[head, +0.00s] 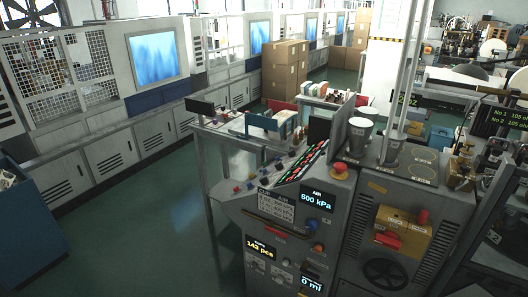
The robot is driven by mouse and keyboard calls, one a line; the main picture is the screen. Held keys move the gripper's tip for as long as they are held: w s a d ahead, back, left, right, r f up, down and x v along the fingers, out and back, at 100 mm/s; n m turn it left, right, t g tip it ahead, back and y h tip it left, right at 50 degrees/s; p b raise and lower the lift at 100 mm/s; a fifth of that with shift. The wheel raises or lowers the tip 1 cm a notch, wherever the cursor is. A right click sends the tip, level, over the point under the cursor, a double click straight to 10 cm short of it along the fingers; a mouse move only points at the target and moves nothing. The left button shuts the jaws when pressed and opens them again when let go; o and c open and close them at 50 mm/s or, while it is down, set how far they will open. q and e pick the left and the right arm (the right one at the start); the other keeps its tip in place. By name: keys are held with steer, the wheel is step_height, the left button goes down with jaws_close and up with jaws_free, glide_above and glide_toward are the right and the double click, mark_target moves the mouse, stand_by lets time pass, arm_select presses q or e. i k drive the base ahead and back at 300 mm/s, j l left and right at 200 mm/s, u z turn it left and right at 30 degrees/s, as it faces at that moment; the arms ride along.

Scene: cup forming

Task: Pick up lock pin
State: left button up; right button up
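Neither of my grippers is in the head view. I cannot clearly make out a lock pin. A yellow-brown box (402,232) sits on the front of the grey machine (352,205) at right. A red handle-like piece (387,241) lies across the lower part of this box. A red knob (422,217) stands at its upper right corner. Which of these red parts, if any, is the lock pin is too small to tell.
A paper cup (359,136) stands on the machine top beside a red button (340,168). A sloped control panel (290,200) with displays juts out in front. Cardboard boxes (282,70) are stacked behind. Green floor (165,235) is clear at left, beside a blue bin (28,235).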

mark_target(424, 216)
steer(key=z, duration=1.25)
